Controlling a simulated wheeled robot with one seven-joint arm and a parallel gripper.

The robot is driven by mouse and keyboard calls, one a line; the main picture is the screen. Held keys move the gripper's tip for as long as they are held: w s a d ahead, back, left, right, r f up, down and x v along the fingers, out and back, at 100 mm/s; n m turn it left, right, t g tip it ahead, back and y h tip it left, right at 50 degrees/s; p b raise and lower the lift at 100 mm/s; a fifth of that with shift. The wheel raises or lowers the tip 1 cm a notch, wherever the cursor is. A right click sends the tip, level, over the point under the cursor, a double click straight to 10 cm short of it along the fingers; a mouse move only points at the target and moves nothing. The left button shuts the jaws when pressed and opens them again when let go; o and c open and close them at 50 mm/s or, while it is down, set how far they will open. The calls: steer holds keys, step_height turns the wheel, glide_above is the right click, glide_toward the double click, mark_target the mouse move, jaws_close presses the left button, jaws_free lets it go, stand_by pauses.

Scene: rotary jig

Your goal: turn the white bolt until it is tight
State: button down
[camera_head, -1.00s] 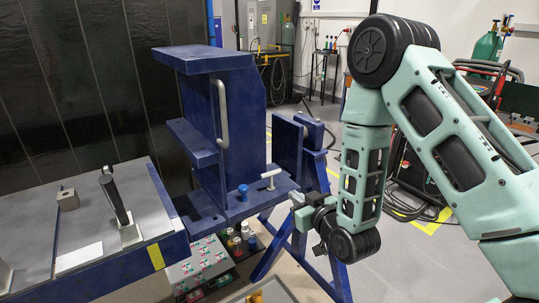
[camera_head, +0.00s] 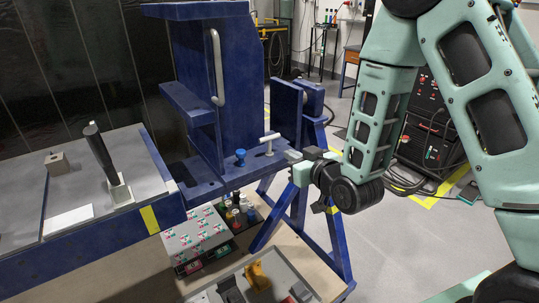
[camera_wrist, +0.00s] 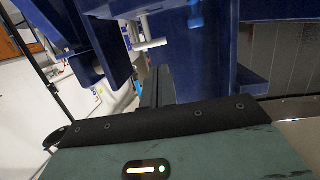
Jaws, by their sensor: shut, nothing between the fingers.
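The white bolt (camera_head: 268,141) with its T-shaped handle stands on the blue jig's lower ledge, right of a blue knob (camera_head: 240,157). It also shows in the wrist view (camera_wrist: 150,44), near the top centre. My gripper (camera_head: 292,156) is just right of the bolt, its tip pointing left towards it. A small gap seems to separate them. The fingers are shut and empty. In the wrist view my gripper's dark fingers (camera_wrist: 158,85) point up the picture, below the bolt. The blue knob also shows in the wrist view (camera_wrist: 196,20).
The blue jig (camera_head: 230,90) has an upright plate (camera_head: 286,108) close behind and right of the bolt. A grey-topped bench (camera_head: 85,180) stands at left. Below are a control box (camera_head: 195,238), several bottles and a tray (camera_head: 225,295). Open floor lies at right.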

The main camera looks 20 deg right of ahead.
mark_target(264, 141)
steer(key=b, duration=0.3)
steer(key=shift+w+a+f, duration=0.1)
steer(key=shift+w+f, duration=0.1)
steer(key=shift+f, duration=0.05)
steer(key=p+x, duration=0.1)
steer(key=x, duration=0.4)
steer(key=p+x, duration=0.2)
steer(key=x, duration=0.3)
steer(key=shift+r, duration=0.25)
steer(key=shift+w+a+f, duration=0.1)
steer(key=shift+w+f, duration=0.1)
steer(key=shift+w, duration=0.45)
